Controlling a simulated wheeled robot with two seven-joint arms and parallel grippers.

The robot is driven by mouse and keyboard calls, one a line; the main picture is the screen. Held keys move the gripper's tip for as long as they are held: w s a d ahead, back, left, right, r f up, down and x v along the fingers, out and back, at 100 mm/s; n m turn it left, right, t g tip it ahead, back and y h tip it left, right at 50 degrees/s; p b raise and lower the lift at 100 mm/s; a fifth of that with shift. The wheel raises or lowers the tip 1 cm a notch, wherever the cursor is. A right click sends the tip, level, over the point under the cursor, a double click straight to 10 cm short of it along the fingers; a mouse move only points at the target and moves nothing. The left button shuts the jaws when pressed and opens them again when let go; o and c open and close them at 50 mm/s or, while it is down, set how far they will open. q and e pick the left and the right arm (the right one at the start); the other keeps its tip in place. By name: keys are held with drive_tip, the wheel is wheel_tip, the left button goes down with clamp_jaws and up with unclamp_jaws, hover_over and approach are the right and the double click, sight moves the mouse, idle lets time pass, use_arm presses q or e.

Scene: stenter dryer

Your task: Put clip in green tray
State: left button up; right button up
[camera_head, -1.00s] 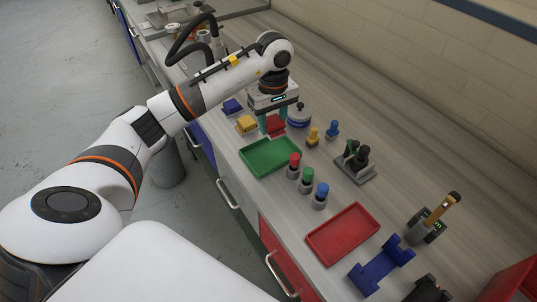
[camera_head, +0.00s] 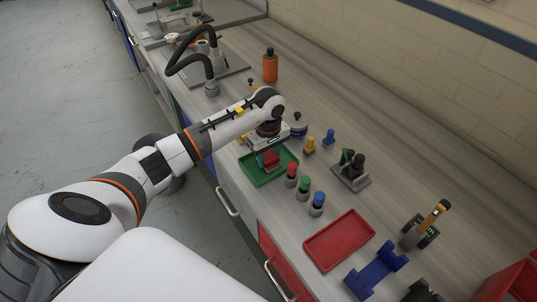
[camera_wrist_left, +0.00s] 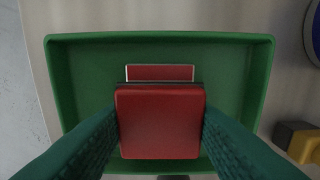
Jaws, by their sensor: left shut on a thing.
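The clip is a red block (camera_head: 270,160), and it also shows in the wrist view as a red clip (camera_wrist_left: 160,122) with a thin red plate behind it. My left gripper (camera_head: 267,158) is shut on it, one green finger on each side. The green tray (camera_head: 253,173) lies on the bench directly below, and the wrist view shows its rim and floor (camera_wrist_left: 80,75) around the clip. The clip is over the inside of the tray. I cannot tell whether it touches the floor. My right gripper is not in view.
Red, green and blue-topped pegs (camera_head: 304,190) stand just right of the green tray. A red tray (camera_head: 338,240) lies nearer the front. A yellow-topped piece (camera_head: 310,145) and a blue one (camera_head: 329,137) stand behind.

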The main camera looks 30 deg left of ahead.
sight(269, 156)
use_arm(q)
drive_tip(key=shift+f, duration=0.1)
drive_tip(key=o, duration=1.1)
drive_tip(key=shift+o, duration=0.2)
drive_tip(key=shift+r, duration=0.3)
wheel_tip(269, 156, up, 12)
drive_tip(key=b, duration=0.3)
drive_tip(key=shift+f, duration=0.15)
